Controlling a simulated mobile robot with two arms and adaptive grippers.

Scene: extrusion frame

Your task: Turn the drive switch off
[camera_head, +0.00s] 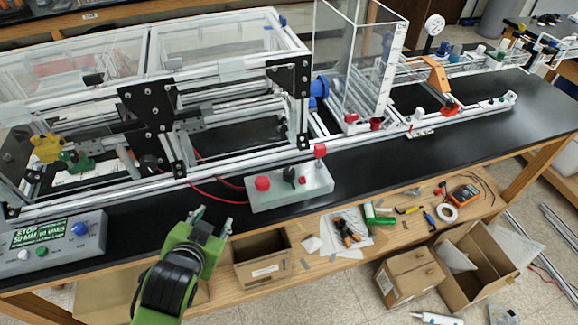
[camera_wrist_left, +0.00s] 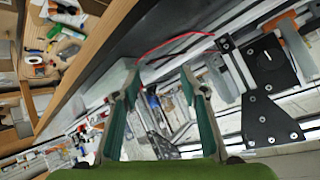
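A pale switch box (camera_head: 318,189) sits at the front edge of the black bench top. It carries a red round button (camera_head: 263,183), a black rotary knob (camera_head: 289,174) that looks like the drive switch, and smaller red parts. The knob's exact setting is too small to read. My left gripper (camera_head: 212,218) is in front of the bench edge, left of the switch box and apart from it. Its green fingers are spread and empty, as the left wrist view also shows (camera_wrist_left: 160,85). My right gripper is not in view.
An aluminium extrusion frame with clear panels (camera_head: 225,40) stands behind the box. A display console (camera_head: 55,245) is at the left. A red cable (camera_head: 215,198) lies near the box. Tools and open cardboard boxes (camera_head: 262,262) are on the lower wooden shelf.

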